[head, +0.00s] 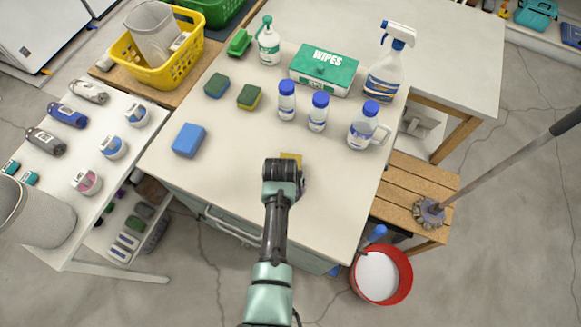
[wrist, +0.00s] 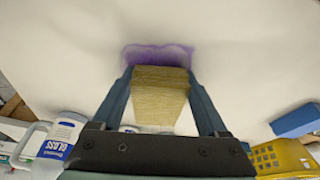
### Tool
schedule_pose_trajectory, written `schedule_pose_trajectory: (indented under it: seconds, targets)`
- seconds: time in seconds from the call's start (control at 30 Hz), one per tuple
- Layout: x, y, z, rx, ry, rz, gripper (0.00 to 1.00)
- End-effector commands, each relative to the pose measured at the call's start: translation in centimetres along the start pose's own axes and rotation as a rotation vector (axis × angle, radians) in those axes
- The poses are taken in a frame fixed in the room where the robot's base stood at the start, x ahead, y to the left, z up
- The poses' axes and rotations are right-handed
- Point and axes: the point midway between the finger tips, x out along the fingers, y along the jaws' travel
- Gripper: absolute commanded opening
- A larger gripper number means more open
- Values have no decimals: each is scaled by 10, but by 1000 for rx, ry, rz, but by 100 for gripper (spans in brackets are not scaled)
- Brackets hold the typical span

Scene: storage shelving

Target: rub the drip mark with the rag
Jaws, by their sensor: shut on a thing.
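My gripper (head: 283,168) is over the front middle of the white tabletop (head: 225,170), pointing down. In the wrist view its two fingers (wrist: 160,74) are shut on a folded yellow rag (wrist: 160,98), one on each side. In the head view only a yellow edge of the rag (head: 291,157) shows past the wrist. The drip mark (wrist: 160,52) is a purple smear on the pale surface, right at the rag's end in the wrist view. The rag's end overlaps its near edge there; I cannot tell whether they touch. In the head view my gripper mostly hides the mark.
A blue sponge (head: 189,140) lies left of my gripper. White bottles with blue caps (head: 318,111) and a jug (head: 368,127) stand behind and right. Green-yellow sponges (head: 249,97), a wipes box (head: 323,70) and spray bottle (head: 386,68) are farther back. The tabletop's front is clear.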

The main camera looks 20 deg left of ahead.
Motion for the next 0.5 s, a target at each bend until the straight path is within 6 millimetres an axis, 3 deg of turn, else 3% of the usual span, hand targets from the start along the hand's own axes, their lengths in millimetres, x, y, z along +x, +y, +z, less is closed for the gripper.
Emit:
schedule_pose_trajectory:
  seconds: [0.17, 0.5]
  targets:
    - [-2, -2, 4, -2, -1, -1, 0]
    - [-9, -10, 32, -3, -4, -1, 0]
